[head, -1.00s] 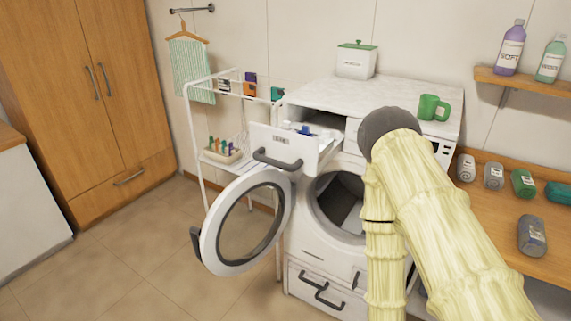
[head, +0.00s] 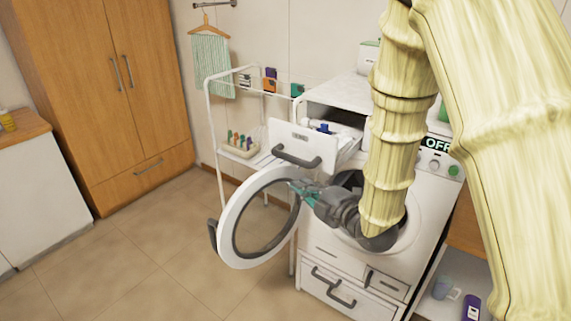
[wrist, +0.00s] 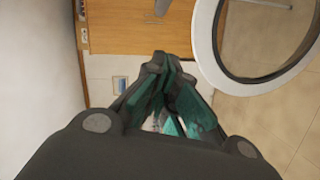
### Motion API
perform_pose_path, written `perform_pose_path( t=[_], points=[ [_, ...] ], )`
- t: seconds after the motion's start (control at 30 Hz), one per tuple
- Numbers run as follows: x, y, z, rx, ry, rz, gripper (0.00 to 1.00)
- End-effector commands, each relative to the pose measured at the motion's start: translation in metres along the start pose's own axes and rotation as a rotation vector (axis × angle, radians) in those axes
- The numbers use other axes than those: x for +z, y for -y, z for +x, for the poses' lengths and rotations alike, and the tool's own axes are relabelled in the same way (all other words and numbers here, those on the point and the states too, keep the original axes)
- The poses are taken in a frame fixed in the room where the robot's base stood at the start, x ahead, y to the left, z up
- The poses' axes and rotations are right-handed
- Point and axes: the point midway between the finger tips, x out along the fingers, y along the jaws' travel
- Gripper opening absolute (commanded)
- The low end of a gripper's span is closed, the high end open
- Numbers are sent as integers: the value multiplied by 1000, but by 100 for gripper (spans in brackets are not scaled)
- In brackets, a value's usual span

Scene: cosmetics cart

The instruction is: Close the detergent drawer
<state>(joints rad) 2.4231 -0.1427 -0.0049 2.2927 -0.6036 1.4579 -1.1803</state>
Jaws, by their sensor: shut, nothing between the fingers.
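The detergent drawer (head: 300,147) is pulled out from the top left of the white washing machine (head: 415,225). It has a white front with a dark grey bar handle (head: 297,156), and blue and white items show inside it. My gripper (head: 296,188) is shut and empty. In the head view it appears below the drawer handle, in front of the open door's ring, and I see no contact with the drawer. In the wrist view the shut fingertips (wrist: 162,58) point toward the wooden cabinet, and the drawer cannot be made out.
The round washer door (head: 228,232) stands wide open to the left, close to my gripper. It also shows in the wrist view (wrist: 212,50). A white wire rack (head: 212,125) stands behind it. A lower drawer (head: 335,290) is below. Floor at front left is clear.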

Motion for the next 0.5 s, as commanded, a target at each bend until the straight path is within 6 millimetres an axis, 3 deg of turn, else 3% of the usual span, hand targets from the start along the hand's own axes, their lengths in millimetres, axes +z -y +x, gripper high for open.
perform_pose_path(
  t=[0.27, 0.5],
  points=[
    [-6, -15, 16, 22, -24, -42, 0],
    [-8, -16, 54, 21, -23, -39, 0]
  ],
)
